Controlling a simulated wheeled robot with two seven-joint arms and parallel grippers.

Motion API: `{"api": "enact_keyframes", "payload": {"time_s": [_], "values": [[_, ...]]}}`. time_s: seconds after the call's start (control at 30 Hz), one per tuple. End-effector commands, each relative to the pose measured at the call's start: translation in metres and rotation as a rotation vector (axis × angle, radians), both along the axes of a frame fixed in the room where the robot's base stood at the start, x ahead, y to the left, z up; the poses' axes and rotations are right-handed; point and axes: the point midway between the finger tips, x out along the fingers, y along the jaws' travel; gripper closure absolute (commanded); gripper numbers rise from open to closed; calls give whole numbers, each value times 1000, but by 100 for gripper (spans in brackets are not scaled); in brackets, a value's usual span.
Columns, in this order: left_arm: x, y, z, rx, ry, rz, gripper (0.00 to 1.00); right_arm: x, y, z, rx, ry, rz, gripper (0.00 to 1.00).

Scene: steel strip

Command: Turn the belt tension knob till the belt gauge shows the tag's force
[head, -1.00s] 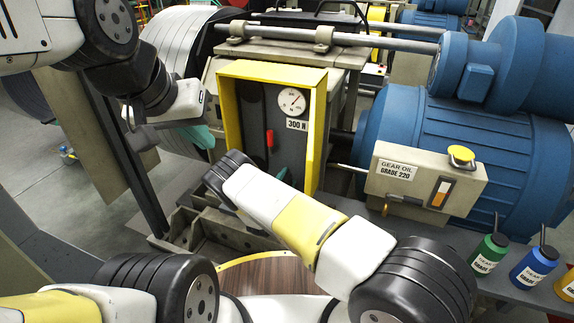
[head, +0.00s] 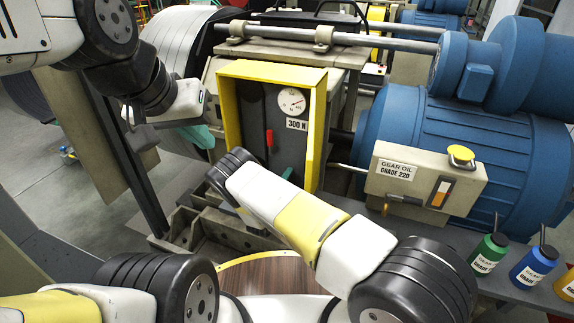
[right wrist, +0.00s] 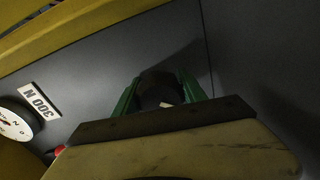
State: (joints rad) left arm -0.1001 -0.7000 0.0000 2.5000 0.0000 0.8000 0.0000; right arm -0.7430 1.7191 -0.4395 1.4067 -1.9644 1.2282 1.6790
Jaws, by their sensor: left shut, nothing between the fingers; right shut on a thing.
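In the head view my right wrist hides the knob, and only a bit of green finger shows. My left gripper (head: 203,135) is shut and empty, left of the panel.
A red-handled lever (head: 270,139) is on the panel, left of the gauge. The yellow frame (head: 232,110) juts out around the panel. A gear oil box (head: 408,180) and a blue motor (head: 440,140) stand to the right. Bottles (head: 490,254) line the front right ledge.

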Motion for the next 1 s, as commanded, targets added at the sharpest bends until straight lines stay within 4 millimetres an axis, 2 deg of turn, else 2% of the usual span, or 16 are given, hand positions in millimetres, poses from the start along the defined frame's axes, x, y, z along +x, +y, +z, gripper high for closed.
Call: {"api": "enact_keyframes", "payload": {"time_s": [0.47, 0.5, 0.6, 0.87, 1.0], "values": [[0, 0, 0, 0, 0, 0, 100, -1, -1, -1, 15, -4, -2, 91], [0, 0, 0, 0, 0, 0, 100, -1, -1, -2, 14, -3, -2, 49], [0, 0, 0, 0, 0, 0, 100, -1, -1, -1, 14, -3, -2, 30], [0, 0, 0, 0, 0, 0, 100, 0, 0, -1, 14, -5, -1, 30], [0, 0, 0, 0, 0, 0, 100, -7, 3, -1, 14, -5, 0, 30]]}}
